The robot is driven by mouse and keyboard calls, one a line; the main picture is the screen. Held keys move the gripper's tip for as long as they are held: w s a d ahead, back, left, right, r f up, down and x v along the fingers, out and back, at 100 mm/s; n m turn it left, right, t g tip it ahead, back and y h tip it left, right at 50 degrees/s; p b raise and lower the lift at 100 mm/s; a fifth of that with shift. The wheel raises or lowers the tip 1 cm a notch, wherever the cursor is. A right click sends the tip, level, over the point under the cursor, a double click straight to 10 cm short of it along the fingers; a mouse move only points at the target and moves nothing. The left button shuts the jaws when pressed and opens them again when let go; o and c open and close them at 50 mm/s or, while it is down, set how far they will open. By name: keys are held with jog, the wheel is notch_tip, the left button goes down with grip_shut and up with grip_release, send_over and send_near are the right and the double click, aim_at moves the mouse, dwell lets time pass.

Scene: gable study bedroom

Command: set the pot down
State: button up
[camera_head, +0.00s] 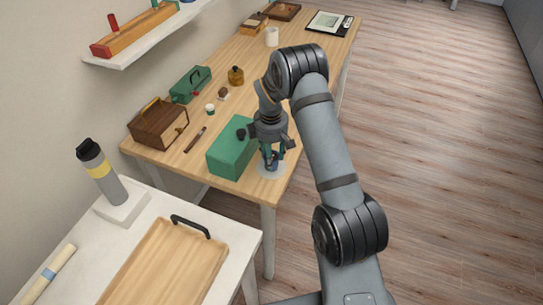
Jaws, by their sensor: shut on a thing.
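My gripper (271,162) points down over the near right part of the long wooden table (226,115), close to its edge. It is shut on a small dark bluish thing, which I take to be the pot; the fingers hide most of it, so its shape is unclear. A pale round disc (271,172) lies on the table directly under the fingers. I cannot tell whether the held thing touches the disc or hangs just above it.
A green box (229,155) stands close left of my gripper. Farther left are a brown wooden case (157,125), a green case (190,85) and an amber bottle (236,76). A white side table (227,232) holds a wooden tray (150,277).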

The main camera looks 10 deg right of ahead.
jog(key=o, duration=1.3)
jog(key=shift+f, duration=0.1)
jog(key=r, duration=0.4)
jog(key=r+b, duration=0.1)
jog(key=r, duration=0.7)
jog(key=shift+s+a+r+b, duration=0.15)
jog(key=shift+s+r+b, duration=0.05)
jog(key=shift+s+b, duration=0.15)
jog(key=f, duration=0.4)
jog(key=f+p, duration=0.1)
jog(key=f, duration=0.3)
jog(key=f+p, duration=0.1)
jog(key=f, duration=0.3)
jog(key=shift+w+f, duration=0.2)
jog(key=shift+w, duration=0.1)
notch_tip(320, 180, up, 3)
jog(key=shift+f+b, duration=0.1)
jog(key=shift+b, duration=0.4)
jog(key=shift+r, duration=0.5)
